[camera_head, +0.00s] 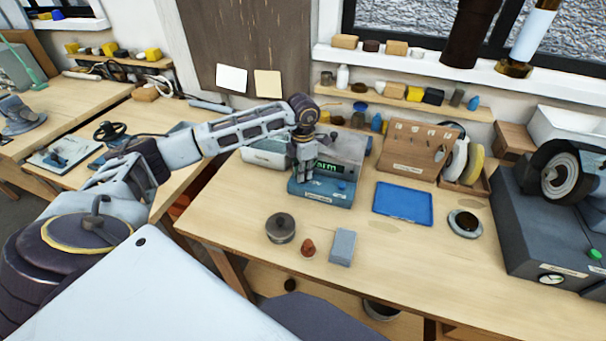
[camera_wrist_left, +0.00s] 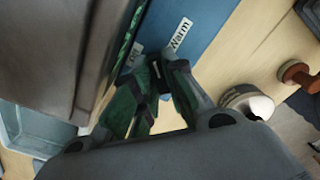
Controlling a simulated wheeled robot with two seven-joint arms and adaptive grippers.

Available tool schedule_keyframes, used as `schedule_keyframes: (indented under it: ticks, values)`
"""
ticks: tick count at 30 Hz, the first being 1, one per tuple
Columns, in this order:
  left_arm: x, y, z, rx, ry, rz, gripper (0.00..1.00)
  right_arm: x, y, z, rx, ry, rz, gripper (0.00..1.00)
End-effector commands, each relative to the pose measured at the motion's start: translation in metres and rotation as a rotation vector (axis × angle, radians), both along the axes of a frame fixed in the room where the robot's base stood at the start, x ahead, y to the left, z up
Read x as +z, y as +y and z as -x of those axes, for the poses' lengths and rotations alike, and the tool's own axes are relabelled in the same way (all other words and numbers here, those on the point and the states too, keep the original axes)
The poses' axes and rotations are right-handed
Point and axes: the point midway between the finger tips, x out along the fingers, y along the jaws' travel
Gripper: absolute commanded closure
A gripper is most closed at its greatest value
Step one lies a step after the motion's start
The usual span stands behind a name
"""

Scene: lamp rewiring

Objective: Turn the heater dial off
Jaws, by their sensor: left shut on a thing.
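The heater (camera_head: 345,147) is a grey box with a blue front base, standing toward the back of the middle workbench. Its green lit display reads "arm", with the left part hidden by my gripper. My left gripper (camera_head: 305,178) points down at the left part of the blue front. In the left wrist view, my left gripper (camera_wrist_left: 158,82) has its green-padded fingers closed together at the blue panel (camera_wrist_left: 205,18), beside a "Warm" label and a second, partly hidden label. The dial is hidden between the fingers, so its setting cannot be read. My right gripper is not in view.
A blue tray (camera_head: 403,202) and a wooden rack (camera_head: 415,150) stand right of the heater. A round metal tin (camera_head: 280,228), a small red-brown knob (camera_head: 308,248) and a grey block (camera_head: 343,247) lie in front. A grinder (camera_head: 550,225) stands at far right.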

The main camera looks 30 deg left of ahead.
Motion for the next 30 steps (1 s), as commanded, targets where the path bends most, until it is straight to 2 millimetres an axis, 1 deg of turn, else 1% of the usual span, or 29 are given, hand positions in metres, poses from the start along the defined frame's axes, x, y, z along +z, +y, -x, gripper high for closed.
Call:
schedule_keyframes:
  ticks: [3,19,23,30]
  values:
    - [0.000,0.001,-0.001,0.092,-0.003,-0.001,1.00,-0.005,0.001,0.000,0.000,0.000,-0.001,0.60]
    - [0.000,0.001,-0.001,0.513,-0.003,-0.001,1.00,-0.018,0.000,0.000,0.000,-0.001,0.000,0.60]
    - [0.001,0.001,-0.001,0.606,-0.003,0.000,1.00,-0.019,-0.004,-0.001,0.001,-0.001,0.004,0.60]
    - [0.001,0.001,-0.001,0.733,-0.004,0.001,1.00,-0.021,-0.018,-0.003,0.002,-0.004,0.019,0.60]
